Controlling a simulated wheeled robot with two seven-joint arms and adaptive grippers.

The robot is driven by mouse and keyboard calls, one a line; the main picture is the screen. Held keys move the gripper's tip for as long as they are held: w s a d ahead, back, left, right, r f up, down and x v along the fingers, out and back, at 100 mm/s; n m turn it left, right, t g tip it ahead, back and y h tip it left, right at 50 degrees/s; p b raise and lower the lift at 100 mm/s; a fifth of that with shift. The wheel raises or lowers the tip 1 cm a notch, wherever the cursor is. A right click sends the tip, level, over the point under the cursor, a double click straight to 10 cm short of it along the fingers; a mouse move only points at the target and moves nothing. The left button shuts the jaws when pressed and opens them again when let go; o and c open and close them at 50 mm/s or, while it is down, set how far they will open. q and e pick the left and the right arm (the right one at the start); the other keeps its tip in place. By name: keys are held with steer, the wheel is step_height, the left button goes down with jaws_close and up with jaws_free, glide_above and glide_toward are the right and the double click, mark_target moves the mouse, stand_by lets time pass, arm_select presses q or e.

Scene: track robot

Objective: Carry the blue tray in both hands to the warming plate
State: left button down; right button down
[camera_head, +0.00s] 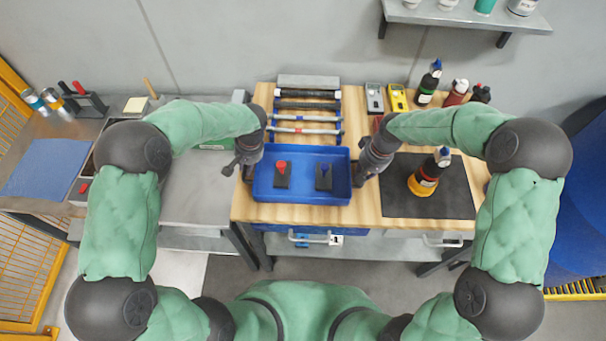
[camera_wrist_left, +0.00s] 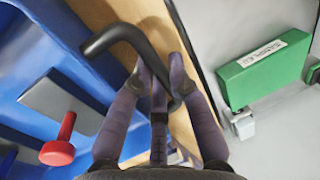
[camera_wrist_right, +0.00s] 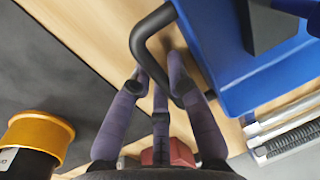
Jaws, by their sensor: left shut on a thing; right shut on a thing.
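The blue tray (camera_head: 302,197) is at the left part of the wooden bench; I cannot tell whether it rests on it or hangs just above. It holds a dark block with a red knob (camera_head: 282,172) and one with a blue knob (camera_head: 324,173). My left gripper (camera_head: 246,160) is shut on the tray's black left handle (camera_wrist_left: 128,38). My right gripper (camera_head: 366,170) is shut on the black right handle (camera_wrist_right: 150,30). I cannot tell for certain which surface is the warming plate. A grey flat top (camera_head: 195,200) lies left of the bench.
A dark mat (camera_head: 455,200) with a yellow-and-black bottle (camera_head: 424,183) lies right of my right gripper. A rack of rods (camera_head: 308,118) stands behind the tray. Meters and bottles line the back right. A green labelled box (camera_wrist_left: 265,68) stands left of the bench.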

arm_select(q)
steer(key=shift+r, duration=0.25)
arm_select(e)
steer(key=shift+r, duration=0.3)
